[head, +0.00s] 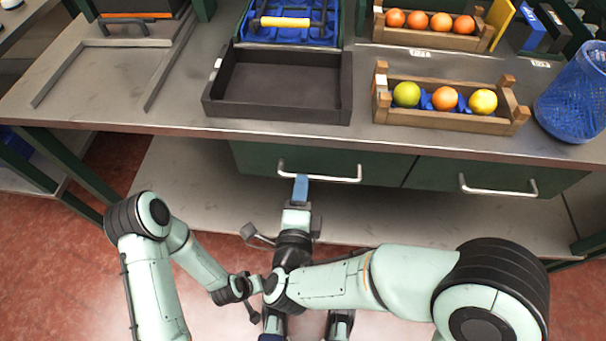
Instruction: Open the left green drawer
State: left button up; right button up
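The left green drawer (255,160) is under the workbench top, and its front looks flush with the cabinet. It has a silver bar handle (338,179). My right gripper (300,188) is at the left part of this handle, with a blue finger overlapping the bar. I see its fingers from above, one over the other, so the gap and any grip on the bar are hidden. My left gripper (254,285) is low in the view, beside my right forearm and partly hidden by it, away from the drawer.
The right green drawer (450,172) is shut, with its own handle (498,190). On the worktop (110,90) stand an empty black tray (280,117), wooden crates of fruit (450,118) and a blue mesh basket (573,100). A lower shelf (190,190) lies beneath the drawers.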

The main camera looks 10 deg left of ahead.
jog(key=x, duration=0.5)
grip_shut()
jog(key=shift+s, duration=0.1)
